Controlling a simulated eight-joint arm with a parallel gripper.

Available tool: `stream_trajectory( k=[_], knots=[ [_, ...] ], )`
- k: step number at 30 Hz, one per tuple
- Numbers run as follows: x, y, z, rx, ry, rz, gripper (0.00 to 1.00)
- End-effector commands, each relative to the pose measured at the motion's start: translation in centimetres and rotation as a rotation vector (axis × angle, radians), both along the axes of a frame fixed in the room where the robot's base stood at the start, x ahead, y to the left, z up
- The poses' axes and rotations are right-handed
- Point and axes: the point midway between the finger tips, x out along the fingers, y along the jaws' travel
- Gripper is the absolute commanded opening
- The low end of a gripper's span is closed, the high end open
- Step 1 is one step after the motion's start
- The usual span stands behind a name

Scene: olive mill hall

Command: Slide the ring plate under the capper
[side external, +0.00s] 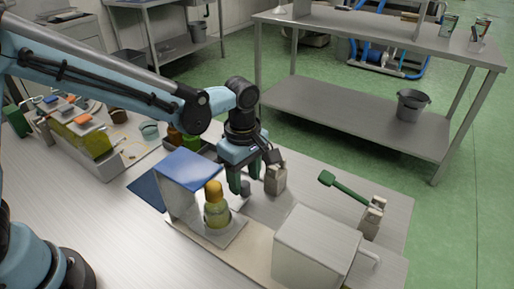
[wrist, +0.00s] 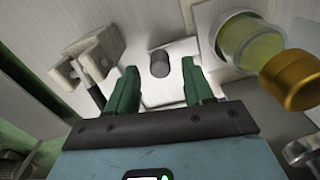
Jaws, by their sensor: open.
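My gripper (side external: 240,186) is open, its green fingers pointing down near the table; they also show in the wrist view (wrist: 160,70). A short grey knob (wrist: 160,60) appears between the fingertips, with a gap on each side. The knob stands on a pale plate (wrist: 178,87). A bottle with a yellow cap (side external: 213,192) stands upright on a pale flat plate (side external: 222,240), apparently the ring plate, left of my gripper. Whether the knob's plate joins it is unclear. A housing with a slanted blue top (side external: 187,166), possibly the capper, stands behind the bottle.
A beige block (side external: 276,179) stands close right of my gripper. A clamp with a green handle (side external: 347,189) is farther right. A metal box with a side handle (side external: 318,250) stands at front right. A crate of items (side external: 95,150) is at left.

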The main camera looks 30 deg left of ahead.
Motion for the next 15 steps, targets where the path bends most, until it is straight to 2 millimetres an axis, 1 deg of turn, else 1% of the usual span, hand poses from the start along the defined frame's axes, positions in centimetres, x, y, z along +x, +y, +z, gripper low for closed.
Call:
stream_trajectory(
  k=[1,3,6,15],
  knots=[
    [0.0,0.0,-0.6,0.0,0.0,0.0,0.52],
    [0.0,0.0,-1.2,0.0,0.0,0.0,0.52],
    [0.0,0.0,-1.8,0.0,0.0,0.0,0.52],
    [0.0,0.0,-2.0,0.0,0.0,0.0,0.52]
  ],
)
